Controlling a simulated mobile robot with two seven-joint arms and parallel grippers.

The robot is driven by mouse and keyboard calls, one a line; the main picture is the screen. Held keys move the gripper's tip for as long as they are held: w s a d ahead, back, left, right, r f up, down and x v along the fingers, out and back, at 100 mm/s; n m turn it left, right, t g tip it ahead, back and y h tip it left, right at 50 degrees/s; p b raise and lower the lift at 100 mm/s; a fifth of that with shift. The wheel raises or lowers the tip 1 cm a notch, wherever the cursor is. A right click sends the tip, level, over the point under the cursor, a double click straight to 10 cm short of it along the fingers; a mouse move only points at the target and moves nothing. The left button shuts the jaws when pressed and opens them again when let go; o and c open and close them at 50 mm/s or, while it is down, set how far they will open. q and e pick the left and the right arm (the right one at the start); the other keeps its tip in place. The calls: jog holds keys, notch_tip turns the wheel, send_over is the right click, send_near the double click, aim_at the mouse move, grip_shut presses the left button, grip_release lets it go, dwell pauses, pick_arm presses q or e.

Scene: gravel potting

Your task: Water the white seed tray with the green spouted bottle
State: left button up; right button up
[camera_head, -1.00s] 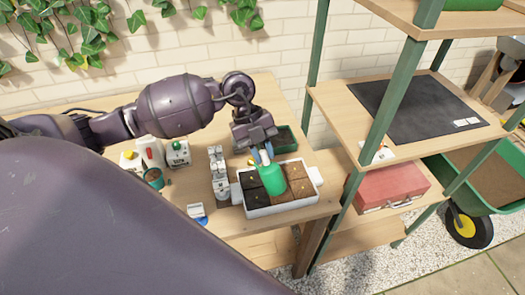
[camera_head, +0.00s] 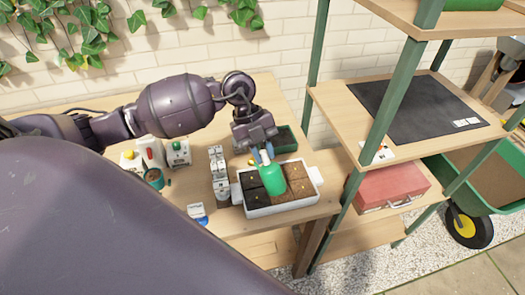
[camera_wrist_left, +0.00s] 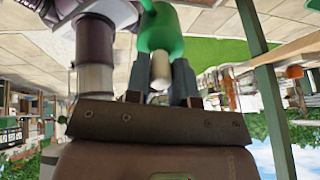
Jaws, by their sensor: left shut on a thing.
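The white seed tray (camera_head: 283,209) sits at the right end of the wooden bench in the head view. Its left compartments hold dark soil and the others hold lighter brown soil. My left gripper (camera_head: 264,154) is above the tray, shut on the green spouted bottle (camera_head: 273,180). The bottle's green body is below the fingers, over the middle of the tray, and hides part of the soil. In the left wrist view the green body (camera_wrist_left: 161,28) shows with a pale neck between the fingers (camera_wrist_left: 160,82). My right gripper is out of view.
A dark green container (camera_head: 287,138) stands behind the tray. A grey-white upright stack (camera_head: 219,174) and a blue-and-white item (camera_head: 197,213) are left of it. A green-posted shelf (camera_head: 353,187) rises close on the right.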

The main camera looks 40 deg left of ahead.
pick_arm(q)
jog(key=shift+m, duration=0.3)
jog(key=d, duration=0.1)
jog(key=d+r+p, duration=0.1)
jog(key=d, duration=0.3)
jog(key=shift+w+d+r, duration=0.2)
jog(key=shift+w+r, duration=0.05)
jog(key=shift+n, duration=0.4)
jog(key=d, duration=0.1)
jog(key=d+f, duration=0.1)
jog(key=d+p, duration=0.1)
jog(key=d, duration=0.1)
jog(key=shift+w+f, duration=0.1)
jog(key=shift+f, duration=0.15)
